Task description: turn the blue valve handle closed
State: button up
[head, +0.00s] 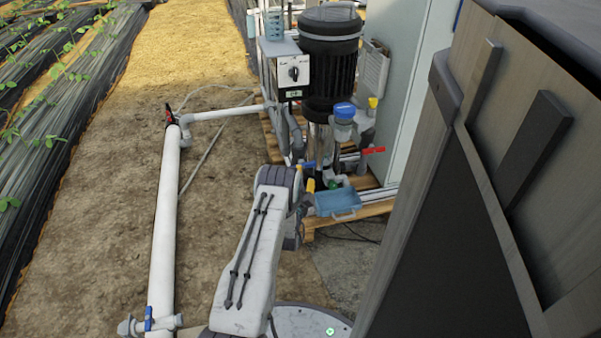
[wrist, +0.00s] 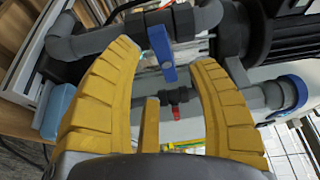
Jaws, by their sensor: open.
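The blue valve handle (wrist: 162,52) is a flat blue lever on a valve in a grey pipe. In the head view a small bit of the blue handle (head: 308,164) shows just beyond my gripper (head: 308,183), mostly hidden by the gripper and pump parts.
A red-handled valve (head: 373,150) and a blue-capped filter (head: 345,111) stand close on the right. A blue tray (head: 338,203) sits on the wooden pallet below. The black pump (head: 328,70) rises behind. Another blue lever (head: 148,318) is on the white pipe (head: 166,220).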

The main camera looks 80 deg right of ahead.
aim_at(302, 164)
jog(key=shift+d+r+b, duration=0.1)
jog(key=shift+d+b, duration=0.9)
jog(key=shift+d, duration=1.55)
grip_shut()
